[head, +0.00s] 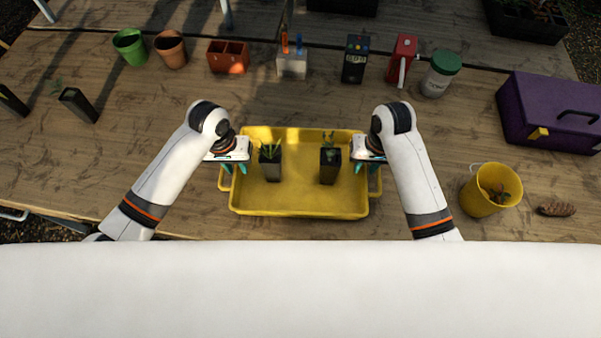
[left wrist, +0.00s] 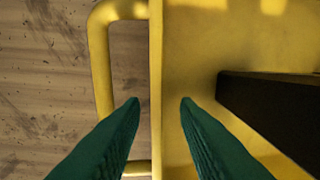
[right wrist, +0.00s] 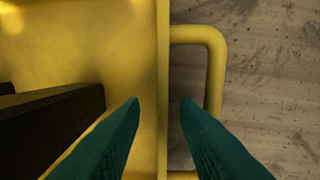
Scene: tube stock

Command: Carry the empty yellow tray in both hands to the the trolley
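The yellow tray (head: 300,199) lies on the wooden table in front of me. It is not empty: two dark pots with small plants stand in it, a left pot (head: 270,166) and a right pot (head: 329,167). My left gripper (head: 236,168) is at the tray's left end; in the left wrist view its open fingers (left wrist: 160,102) are on either side of the end wall, next to the handle (left wrist: 103,60). My right gripper (head: 366,166) is at the right end, its open fingers (right wrist: 160,102) likewise either side of the wall. I see no trolley.
A yellow bucket (head: 483,193) and a pine cone (head: 556,210) are right of the tray, a purple toolbox (head: 548,113) beyond. Pots, an orange-brown divided box (head: 228,58), a red can (head: 402,60) and a green-lidded jar (head: 440,75) line the back.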

